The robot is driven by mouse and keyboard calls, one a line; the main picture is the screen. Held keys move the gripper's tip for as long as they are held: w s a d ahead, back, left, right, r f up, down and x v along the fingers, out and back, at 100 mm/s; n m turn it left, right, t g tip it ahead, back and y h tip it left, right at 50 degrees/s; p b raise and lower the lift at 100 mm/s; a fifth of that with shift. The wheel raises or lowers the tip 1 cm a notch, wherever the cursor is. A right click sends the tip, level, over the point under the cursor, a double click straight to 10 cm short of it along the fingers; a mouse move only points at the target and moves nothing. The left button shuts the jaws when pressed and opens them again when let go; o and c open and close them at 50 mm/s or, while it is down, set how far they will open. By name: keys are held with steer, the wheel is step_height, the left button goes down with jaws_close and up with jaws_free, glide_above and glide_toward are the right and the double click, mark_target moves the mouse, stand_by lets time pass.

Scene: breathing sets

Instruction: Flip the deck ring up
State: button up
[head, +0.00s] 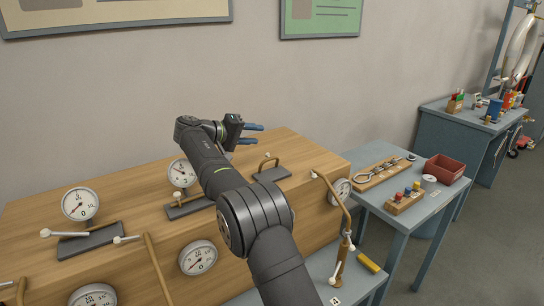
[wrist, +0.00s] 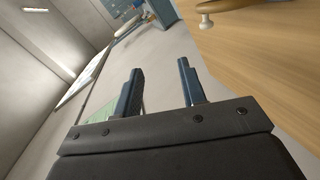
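A brass ring (head: 268,162) shaped like a small loop sits at a dark grey plate (head: 272,175) on top of the wooden cabinet (head: 130,188), toward its right end. I take it to be the deck ring; whether it lies tilted or stands upright is hard to tell. My gripper (head: 254,134) is above the cabinet's back edge, behind and slightly left of the ring, apart from it. In the wrist view my gripper (wrist: 160,86) has its two dark blue fingers spread with nothing between them. A tan knob (wrist: 206,22) shows on wood at the top right there.
Round gauges (head: 80,204), levers on grey plates and bent brass pipes (head: 332,190) crowd the cabinet. A blue-grey side table (head: 378,157) at right holds a red bin (head: 445,169) and small blocks. The wall (head: 130,85) stands close behind my gripper.

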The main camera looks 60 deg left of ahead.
mark_target(266, 154)
step_height(266, 154, down, 7)
steer(key=shift+r, duration=0.1)
steer(key=x, duration=0.7)
steer(key=shift+w+f, duration=0.25)
steer(key=shift+f, duration=0.15)
jaws_close()
